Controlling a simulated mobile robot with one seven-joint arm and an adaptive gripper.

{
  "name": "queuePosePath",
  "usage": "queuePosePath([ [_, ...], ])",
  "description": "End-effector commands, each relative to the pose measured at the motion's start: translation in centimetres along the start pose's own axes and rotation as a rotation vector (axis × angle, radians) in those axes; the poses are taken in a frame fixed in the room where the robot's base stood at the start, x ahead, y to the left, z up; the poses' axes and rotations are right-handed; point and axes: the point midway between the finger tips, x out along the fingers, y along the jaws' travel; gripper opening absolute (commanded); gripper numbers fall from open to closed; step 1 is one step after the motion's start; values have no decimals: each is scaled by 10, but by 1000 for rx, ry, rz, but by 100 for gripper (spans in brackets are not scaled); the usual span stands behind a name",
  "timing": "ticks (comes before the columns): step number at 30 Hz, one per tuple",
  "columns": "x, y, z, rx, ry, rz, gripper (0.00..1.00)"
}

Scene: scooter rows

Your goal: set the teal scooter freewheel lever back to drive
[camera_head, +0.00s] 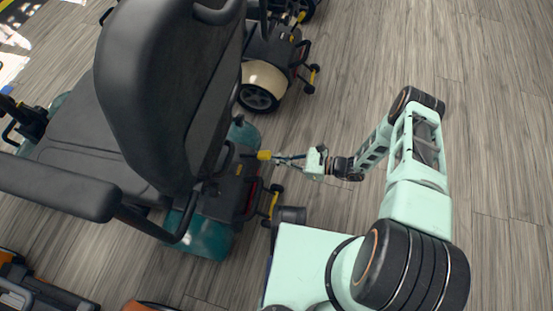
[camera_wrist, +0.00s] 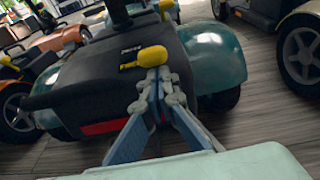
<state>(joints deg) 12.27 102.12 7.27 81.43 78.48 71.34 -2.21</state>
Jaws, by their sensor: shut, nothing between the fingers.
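The teal scooter (camera_head: 208,238) stands at the left in the head view, its black seat covering much of it. Its teal fender (camera_wrist: 218,58) and dark rear cover fill the middle of the wrist view. The yellow freewheel lever (camera_wrist: 152,56) sticks out at the top rear edge of the cover, beside small markings; it also shows in the head view (camera_head: 264,155). My gripper (camera_wrist: 162,74) is shut and empty, its fingertips at or just below the yellow knob. Whether they touch it I cannot tell. In the head view my gripper (camera_head: 276,157) reaches in from the right.
A cream scooter (camera_head: 264,76) stands just beyond the teal one. An orange scooter (camera_wrist: 62,40) shows at the left in the wrist view. The teal scooter's rear bar with yellow ends (camera_head: 272,202) lies close to my gripper.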

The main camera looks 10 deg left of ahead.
Motion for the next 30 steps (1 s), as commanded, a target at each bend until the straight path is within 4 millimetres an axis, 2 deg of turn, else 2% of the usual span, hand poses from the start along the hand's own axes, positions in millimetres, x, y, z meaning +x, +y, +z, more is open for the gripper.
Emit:
queuePosePath([
  [30,1,0,19,-1,202,0,0],
])
